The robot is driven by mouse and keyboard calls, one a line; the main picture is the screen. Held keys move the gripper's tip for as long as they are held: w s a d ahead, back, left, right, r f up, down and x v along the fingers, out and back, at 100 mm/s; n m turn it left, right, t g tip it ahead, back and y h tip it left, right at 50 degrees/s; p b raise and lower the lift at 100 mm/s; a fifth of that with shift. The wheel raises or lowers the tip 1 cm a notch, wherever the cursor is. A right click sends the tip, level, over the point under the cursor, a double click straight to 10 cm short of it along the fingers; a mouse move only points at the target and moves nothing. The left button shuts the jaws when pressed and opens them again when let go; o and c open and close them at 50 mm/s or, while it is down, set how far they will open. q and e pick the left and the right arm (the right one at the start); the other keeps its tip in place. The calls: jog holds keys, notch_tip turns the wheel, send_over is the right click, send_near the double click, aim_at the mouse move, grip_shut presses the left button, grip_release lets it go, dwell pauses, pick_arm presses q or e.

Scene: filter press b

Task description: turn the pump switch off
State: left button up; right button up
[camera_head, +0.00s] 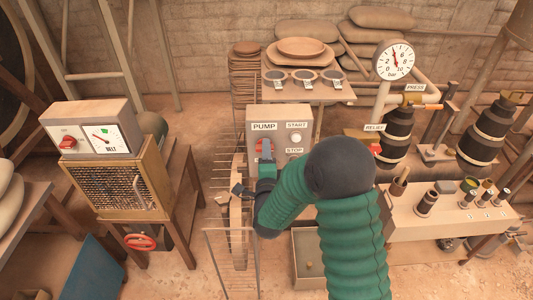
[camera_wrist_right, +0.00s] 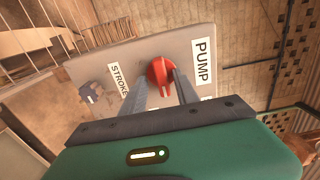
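The pump switch is a red rotary knob (camera_head: 259,146) under the PUMP label on a grey control box (camera_head: 281,113). In the right wrist view the red knob (camera_wrist_right: 161,75) shows its raised grip bar. My right gripper (camera_head: 266,153) reaches the box front at the knob and partly hides it. In the wrist view its two fingers (camera_wrist_right: 160,88) are apart, one on each side of the knob. I cannot tell whether either finger touches it. My left gripper is not in view.
The box also carries a START button (camera_head: 295,138), a STOP label (camera_head: 294,150) and a STROKE label (camera_wrist_right: 119,80). A belt control box (camera_head: 92,130) stands at left. A pressure gauge (camera_head: 395,60) and dark cylinders stand at right. My green right arm covers the centre foreground.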

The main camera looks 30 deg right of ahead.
jog(key=shift+w+a+r, duration=0.2)
jog(key=shift+a, duration=0.2)
jog(key=shift+d+f, duration=0.1)
jog(key=shift+d, duration=0.25)
jog(key=c, duration=0.8)
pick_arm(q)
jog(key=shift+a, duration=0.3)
pick_arm(e)
jog(key=shift+a, duration=0.1)
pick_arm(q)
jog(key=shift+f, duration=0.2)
pick_arm(e)
jog(key=shift+f+n, duration=0.15)
jog(key=shift+n, duration=0.25)
pick_arm(q)
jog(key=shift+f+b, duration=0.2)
jog(key=shift+b, duration=0.15)
pick_arm(e)
jog(key=n, duration=1.7)
jog(key=shift+s+a+f, duration=0.1)
jog(key=shift+f, duration=0.05)
jog(key=shift+n, duration=0.3)
